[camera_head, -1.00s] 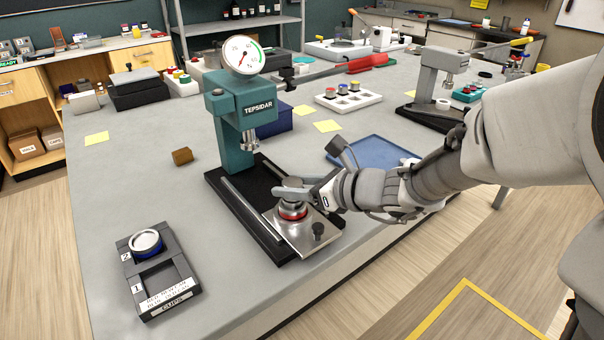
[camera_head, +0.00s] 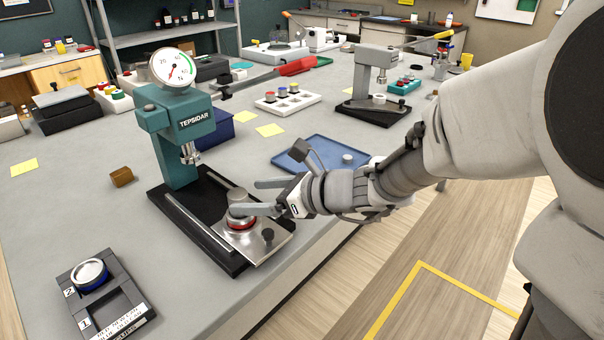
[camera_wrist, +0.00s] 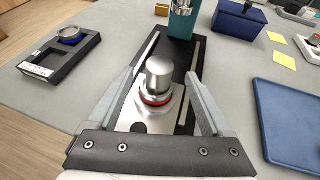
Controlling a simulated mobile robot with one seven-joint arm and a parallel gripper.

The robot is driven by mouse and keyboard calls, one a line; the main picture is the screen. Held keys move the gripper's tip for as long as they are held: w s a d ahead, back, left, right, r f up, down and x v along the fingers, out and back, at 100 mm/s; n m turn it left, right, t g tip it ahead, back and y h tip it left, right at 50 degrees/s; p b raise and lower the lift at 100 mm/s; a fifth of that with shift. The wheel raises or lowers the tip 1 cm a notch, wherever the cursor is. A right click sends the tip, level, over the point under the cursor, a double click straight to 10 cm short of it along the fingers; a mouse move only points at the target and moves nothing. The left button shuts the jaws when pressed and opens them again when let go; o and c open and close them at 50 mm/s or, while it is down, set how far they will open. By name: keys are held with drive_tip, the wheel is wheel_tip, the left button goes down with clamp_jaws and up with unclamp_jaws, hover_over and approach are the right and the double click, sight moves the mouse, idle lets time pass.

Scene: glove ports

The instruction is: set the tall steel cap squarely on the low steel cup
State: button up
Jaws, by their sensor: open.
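The tall steel cap (camera_wrist: 159,74) stands upright on top of the low steel cup (camera_wrist: 158,110), which has a red ring showing near its top. Cap (camera_head: 238,197) and cup (camera_head: 239,227) sit on the steel plate at the foot of the teal press. From these views they look lined up, but I cannot tell whether the cap is fully seated. My gripper (camera_wrist: 160,80) is open, one finger on each side of the cap, with a visible gap to each. It also shows in the head view (camera_head: 247,197), coming in from the right.
The teal press (camera_head: 180,125) stands behind the cup, its ram above the black base. A blue tray (camera_head: 318,152) lies behind my wrist. A dark two-slot holder (camera_head: 104,298) is front left. Bare tabletop lies between.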

drive_tip(key=p+v, duration=0.2)
drive_tip(key=v, duration=1.1)
drive_tip(key=shift+p, duration=0.3)
drive_tip(key=s+d+r+n+g+h+p, duration=0.3)
drive_tip(key=s+n+h+p, duration=0.2)
drive_tip(key=s+n, duration=0.65)
drive_tip(key=d+r+n+t+h+p, duration=0.2)
drive_tip(key=d+r+n+h+p, duration=0.2)
drive_tip(key=d+n, duration=0.5)
wheel_tip(320, 180, up, 3)
drive_tip(key=n+h, duration=0.2)
drive_tip(key=h, duration=0.1)
drive_tip(key=shift+s+f+n+t, duration=0.2)
drive_tip(key=shift+s+n+t, duration=0.1)
drive_tip(key=shift+s+n, duration=0.05)
drive_tip(key=shift+d, duration=0.15)
